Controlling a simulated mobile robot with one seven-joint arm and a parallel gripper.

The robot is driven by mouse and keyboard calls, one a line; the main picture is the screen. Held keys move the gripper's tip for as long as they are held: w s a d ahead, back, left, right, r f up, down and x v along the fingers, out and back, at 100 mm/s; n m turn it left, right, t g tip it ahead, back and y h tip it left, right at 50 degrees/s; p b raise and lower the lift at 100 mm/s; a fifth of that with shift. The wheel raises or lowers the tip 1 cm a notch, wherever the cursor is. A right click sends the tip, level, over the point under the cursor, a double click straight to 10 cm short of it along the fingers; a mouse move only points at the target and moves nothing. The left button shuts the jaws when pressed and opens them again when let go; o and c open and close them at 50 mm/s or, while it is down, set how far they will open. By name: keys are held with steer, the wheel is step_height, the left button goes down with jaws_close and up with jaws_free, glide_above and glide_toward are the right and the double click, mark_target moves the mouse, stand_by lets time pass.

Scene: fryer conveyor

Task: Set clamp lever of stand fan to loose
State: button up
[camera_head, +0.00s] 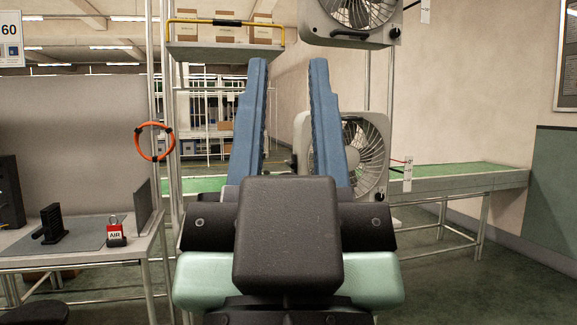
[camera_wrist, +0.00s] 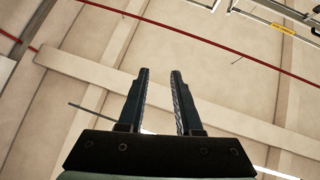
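Two grey box fans show in the head view. The upper fan (camera_head: 312,18) is cut off by the top edge, with a black lever-like part (camera_head: 350,34) along its lower edge. The lower fan (camera_head: 381,128) stands behind my right finger, which hides part of its left side. A small dark part sits at its left edge; I cannot tell whether it is the clamp lever. My gripper (camera_head: 288,64) points up in front of the fans, fingers apart and empty.
A workbench (camera_head: 85,247) with a red padlock (camera_head: 115,234) is at left. An orange ring (camera_head: 154,141) hangs on a post. A shelf (camera_head: 215,50) carries boxes. A green-topped conveyor (camera_head: 460,176) runs along the right. Some floor is clear at right.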

steer(key=shift+r+p, duration=0.35)
steer(key=shift+r, duration=0.05)
steer(key=shift+c, duration=1.1)
step_height(320, 180, up, 27)
steer(key=p, duration=2.7)
jaws_close()
steer(key=shift+f, duration=0.15)
